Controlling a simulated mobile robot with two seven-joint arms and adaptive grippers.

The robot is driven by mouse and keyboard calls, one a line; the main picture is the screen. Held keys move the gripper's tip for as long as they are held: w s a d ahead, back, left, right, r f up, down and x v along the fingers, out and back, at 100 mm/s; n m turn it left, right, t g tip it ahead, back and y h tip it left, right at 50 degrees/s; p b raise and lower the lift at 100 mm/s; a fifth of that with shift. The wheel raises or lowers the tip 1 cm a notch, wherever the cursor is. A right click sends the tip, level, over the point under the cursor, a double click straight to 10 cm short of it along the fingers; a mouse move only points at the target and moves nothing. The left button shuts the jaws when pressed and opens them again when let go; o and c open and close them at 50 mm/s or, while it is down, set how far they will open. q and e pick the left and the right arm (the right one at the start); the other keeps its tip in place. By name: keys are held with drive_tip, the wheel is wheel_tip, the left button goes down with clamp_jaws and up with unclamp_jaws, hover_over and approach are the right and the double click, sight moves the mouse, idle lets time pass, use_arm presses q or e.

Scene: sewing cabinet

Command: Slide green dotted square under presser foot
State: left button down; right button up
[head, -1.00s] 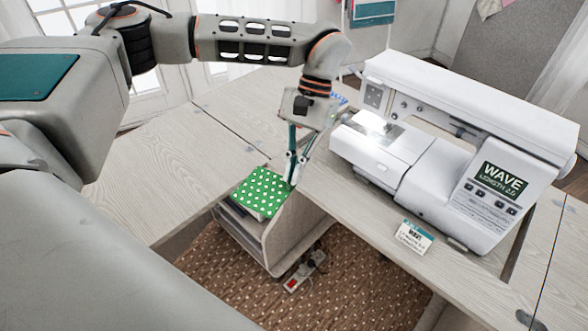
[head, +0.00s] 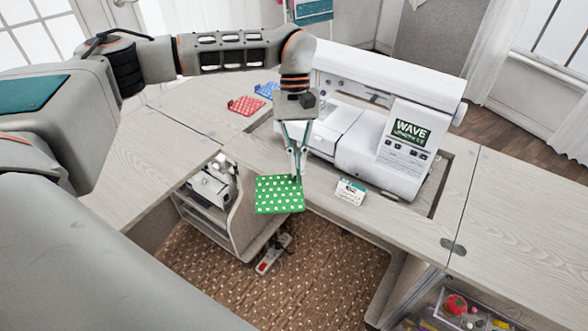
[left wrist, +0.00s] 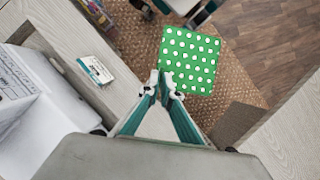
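The green dotted square (head: 279,196) is a thin sheet with white dots. My left gripper (head: 296,178) is shut on its far right edge and holds it out over the gap in front of the table. In the left wrist view the fingertips (left wrist: 168,88) pinch one corner region of the green square (left wrist: 190,60). The white sewing machine (head: 395,150) stands on the table behind and to the right of the gripper. Its presser foot cannot be made out; my left arm and gripper cover part of that end. My right gripper is not in view.
Red (head: 246,105) and blue (head: 266,90) dotted pieces lie on the table behind my arm. The table's right side (head: 520,190) is clear.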

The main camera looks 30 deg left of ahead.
use_arm(q)
drive_tip(key=w+a+n+t+y+p, duration=0.1)
drive_tip(key=w+a+n+t, duration=0.3)
drive_tip(key=w+a+n, duration=0.4)
drive_tip(key=w+a+n+t+y+p, duration=0.1)
drive_tip(key=w+a+n+t+p, duration=0.2)
drive_tip(key=w+a+n, duration=0.6)
drive_tip(key=n+t, duration=0.2)
drive_tip(key=n, duration=0.9)
drive_tip(key=shift+a+r, duration=0.3)
drive_tip(key=shift+a, duration=0.05)
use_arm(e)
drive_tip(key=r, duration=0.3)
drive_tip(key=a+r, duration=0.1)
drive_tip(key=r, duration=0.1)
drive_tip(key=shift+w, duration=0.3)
use_arm(q)
drive_tip(key=shift+w, duration=0.15)
drive_tip(key=shift+w+f, duration=0.25)
drive_tip(key=shift+f, duration=0.05)
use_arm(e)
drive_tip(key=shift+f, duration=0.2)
use_arm(q)
drive_tip(key=shift+f, duration=0.3)
